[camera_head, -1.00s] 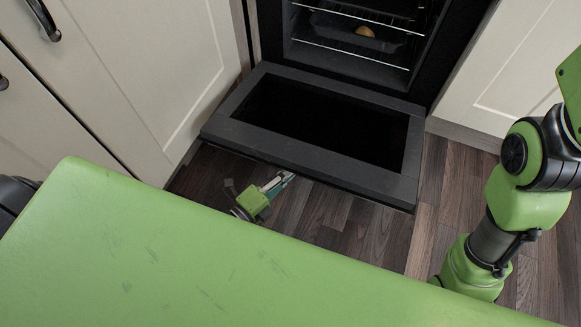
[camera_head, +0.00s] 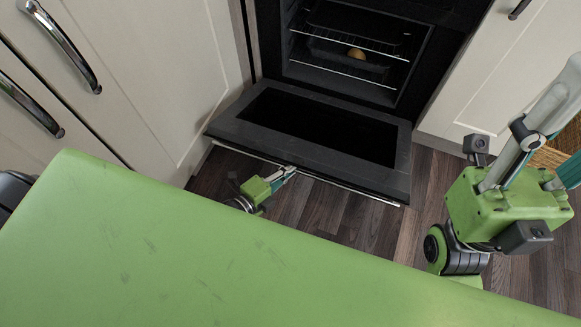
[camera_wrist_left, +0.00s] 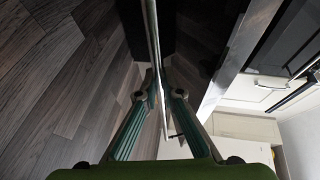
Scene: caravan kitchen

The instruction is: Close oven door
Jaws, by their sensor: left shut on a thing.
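The oven door (camera_head: 228,125) is dark with a black glass panel. It hangs open, hinged at its bottom, with its free edge towards me. My left gripper (camera_head: 290,170) reaches to this free edge, left of its middle.
Cream cabinets (camera_head: 165,75) with metal handles stand left of the oven, and another cream cabinet (camera_head: 475,75) stands to its right. Dark wood floor (camera_head: 340,212) lies free in front of the door. A woven brown thing (camera_head: 550,157) shows at the right.

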